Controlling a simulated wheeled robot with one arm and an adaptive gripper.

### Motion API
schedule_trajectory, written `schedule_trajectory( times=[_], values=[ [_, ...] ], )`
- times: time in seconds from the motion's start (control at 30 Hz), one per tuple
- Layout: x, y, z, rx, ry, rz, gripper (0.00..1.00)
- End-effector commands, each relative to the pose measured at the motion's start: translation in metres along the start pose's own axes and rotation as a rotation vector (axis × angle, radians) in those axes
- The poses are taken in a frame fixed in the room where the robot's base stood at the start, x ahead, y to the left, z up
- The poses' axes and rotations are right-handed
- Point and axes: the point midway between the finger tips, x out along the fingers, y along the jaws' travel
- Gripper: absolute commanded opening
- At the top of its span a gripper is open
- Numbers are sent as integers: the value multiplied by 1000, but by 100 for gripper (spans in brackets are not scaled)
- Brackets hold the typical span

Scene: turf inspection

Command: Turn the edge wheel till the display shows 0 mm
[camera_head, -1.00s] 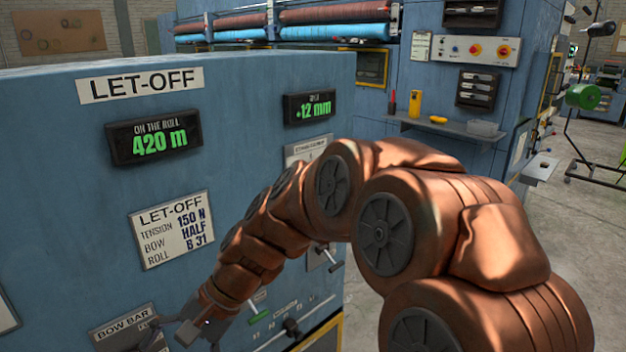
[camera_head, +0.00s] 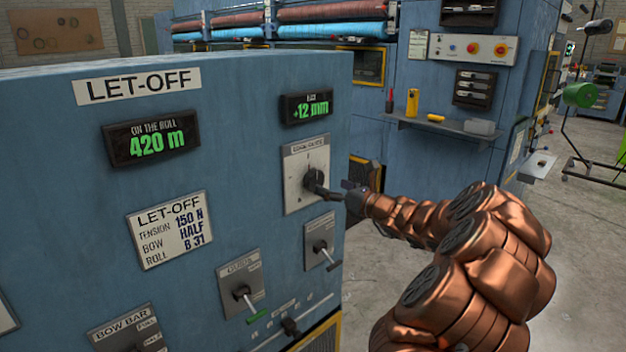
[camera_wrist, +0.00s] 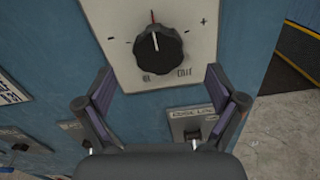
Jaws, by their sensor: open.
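The edge wheel is a black knob (camera_wrist: 158,50) on a pale plate (camera_wrist: 195,18) with minus and plus marks; its white line points up, near a red mark. In the head view the knob (camera_head: 314,180) sits on the blue let-off cabinet (camera_head: 60,140), under the edge display (camera_head: 307,107), which reads +12 mm in green. My gripper (camera_wrist: 160,88) is open in the wrist view, its two fingers spread below and to either side of the knob. In the head view my gripper (camera_head: 338,192) is close to the knob's right side. I cannot tell there whether it touches.
Below the wheel is a smaller lever plate (camera_head: 319,241), labelled edge lock in the wrist view. A guide lever (camera_head: 243,292) and a bow bar plate (camera_head: 128,335) are lower left. A shelf (camera_head: 440,128) with small items stands behind my arm.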

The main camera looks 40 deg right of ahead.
Motion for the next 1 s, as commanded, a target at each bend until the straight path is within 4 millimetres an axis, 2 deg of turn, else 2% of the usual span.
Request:
schedule_trajectory(
  times=[0.5, 0.7, 0.93, 1.0],
  values=[
    [66, 1, 0, -3, 4, 3, 94],
    [75, 1, 0, -2, 2, 2, 94],
    [75, 2, 0, -3, 1, 2, 94],
    [75, 2, 0, -3, 1, 2, 88]
  ],
)
